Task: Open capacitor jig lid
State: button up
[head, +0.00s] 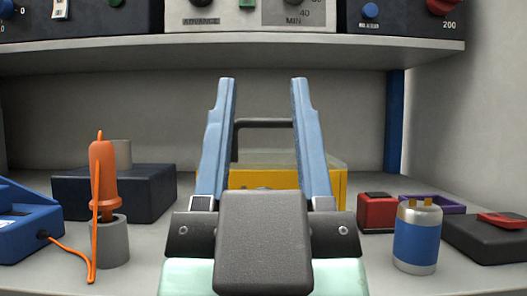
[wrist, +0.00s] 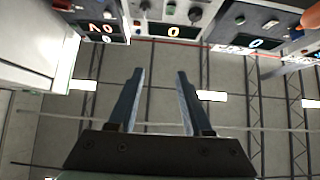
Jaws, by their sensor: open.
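A yellow box (head: 343,185), which looks like the capacitor jig, stands on the bench straight ahead, largely hidden by my gripper. A clear greenish lid (head: 333,161) seems to lie flat on it. A dark bar handle (head: 263,123) rises behind the fingers; its right end is hidden. My gripper (head: 262,82) is open and empty, its two blue fingers apart in front of the handle. I cannot tell the gap between them. In the wrist view my gripper (wrist: 160,72) also shows open with nothing between the fingers. The jig is not in the wrist view.
A blue-and-silver capacitor (head: 415,240) stands at right, near a red block (head: 377,212), a purple tray (head: 450,206) and a black meter-like box (head: 485,238). An orange-handled tool (head: 104,178) stands in a grey holder (head: 113,242) at left. A shelf (head: 100,59) with instruments hangs above.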

jog(key=shift+d, duration=0.25)
jog(key=shift+c, duration=0.3)
